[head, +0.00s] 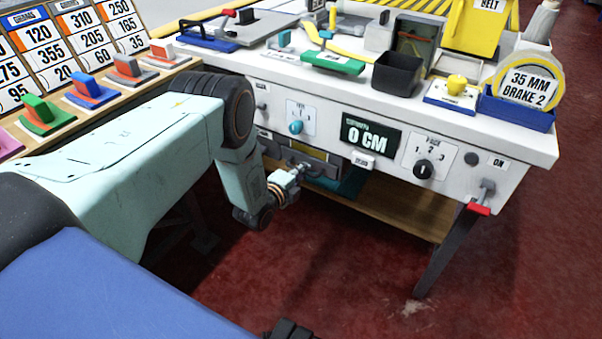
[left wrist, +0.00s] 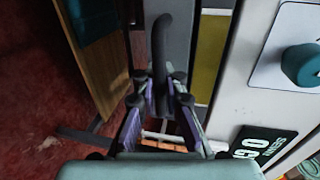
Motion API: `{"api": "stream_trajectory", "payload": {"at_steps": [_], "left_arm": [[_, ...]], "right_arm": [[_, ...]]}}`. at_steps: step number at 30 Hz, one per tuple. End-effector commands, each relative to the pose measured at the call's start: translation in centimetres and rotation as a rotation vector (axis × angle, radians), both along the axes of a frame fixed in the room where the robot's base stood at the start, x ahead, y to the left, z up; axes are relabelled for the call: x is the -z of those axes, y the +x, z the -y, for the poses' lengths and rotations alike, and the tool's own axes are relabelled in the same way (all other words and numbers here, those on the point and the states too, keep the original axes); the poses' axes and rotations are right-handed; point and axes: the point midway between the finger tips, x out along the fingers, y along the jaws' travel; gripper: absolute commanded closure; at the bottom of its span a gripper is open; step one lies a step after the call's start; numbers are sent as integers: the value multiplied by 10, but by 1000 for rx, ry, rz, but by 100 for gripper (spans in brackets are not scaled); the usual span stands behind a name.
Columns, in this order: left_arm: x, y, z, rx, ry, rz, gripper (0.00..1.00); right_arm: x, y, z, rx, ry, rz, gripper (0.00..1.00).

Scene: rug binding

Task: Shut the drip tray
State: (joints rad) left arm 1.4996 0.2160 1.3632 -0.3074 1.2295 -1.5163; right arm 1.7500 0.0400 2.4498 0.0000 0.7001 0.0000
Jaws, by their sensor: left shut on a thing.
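The drip tray (head: 316,157) is a grey, drawer-like piece low in the white machine's front, below the dials. In the left wrist view its grey surface (left wrist: 181,30) carries a dark curved handle (left wrist: 161,45). My left gripper (head: 301,170) is at the tray's front, and in the left wrist view its fingers (left wrist: 160,98) are shut on the handle from both sides. The fingers and arm hide part of the tray's front in the head view. How far the tray stands out is hard to tell.
The white machine (head: 545,150) has knobs, a "0 CM" display (head: 366,138) and a red-tipped lever (head: 480,205). A wooden shelf (head: 400,212) and a teal item (head: 345,185) are below. A board with coloured blocks (head: 85,95) stands left. The red floor in front is clear.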

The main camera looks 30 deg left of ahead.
Motion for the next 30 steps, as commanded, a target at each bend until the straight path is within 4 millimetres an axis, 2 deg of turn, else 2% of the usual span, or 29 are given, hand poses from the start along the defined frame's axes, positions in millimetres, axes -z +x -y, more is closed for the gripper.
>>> {"api": "stream_trajectory", "payload": {"at_steps": [8,9,13,23,26,30], "left_arm": [[-4,1,0,2,0,10,100],[-4,1,0,2,0,10,91],[-4,1,0,1,0,10,81],[-2,-1,0,1,-1,6,81],[-3,-6,-1,0,0,4,81],[-7,-24,-2,-1,-2,3,81]], "right_arm": [[0,0,0,0,0,0,100],[0,0,0,0,0,0,100],[0,0,0,0,0,0,100],[0,0,0,0,0,0,100],[0,0,0,0,0,0,100],[0,0,0,0,0,0,100]]}}
